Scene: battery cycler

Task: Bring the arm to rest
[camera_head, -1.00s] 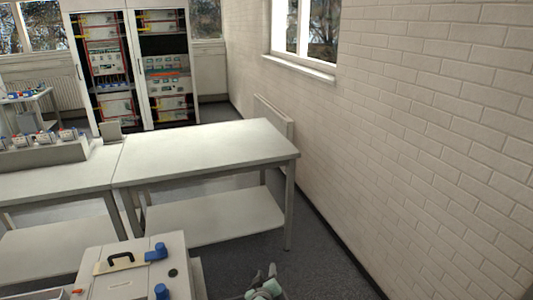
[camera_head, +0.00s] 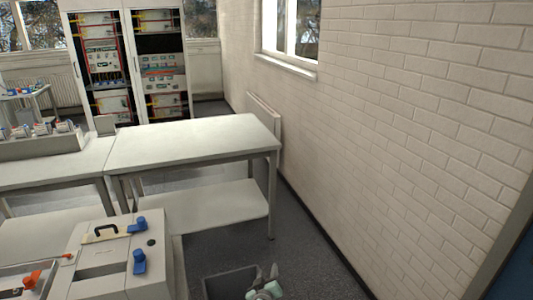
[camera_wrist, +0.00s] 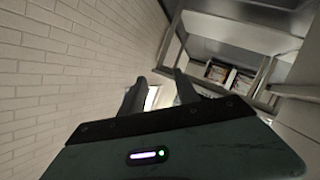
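My gripper (camera_head: 265,273) is low in the head view, just right of the white-grey box and in front of the brick wall's floor edge. In the wrist view its two dark fingers (camera_wrist: 157,92) stand apart with a gap between them. Nothing shows between the fingers. The gripper touches nothing that I can see. The rest of my arm is below the head view's lower edge.
A white box (camera_head: 118,260) with blue knobs and a black handle stands at lower left. A dark grey bin (camera_head: 229,284) is beside my gripper. A white table (camera_head: 195,142) is ahead; the brick wall (camera_head: 420,130) is at right.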

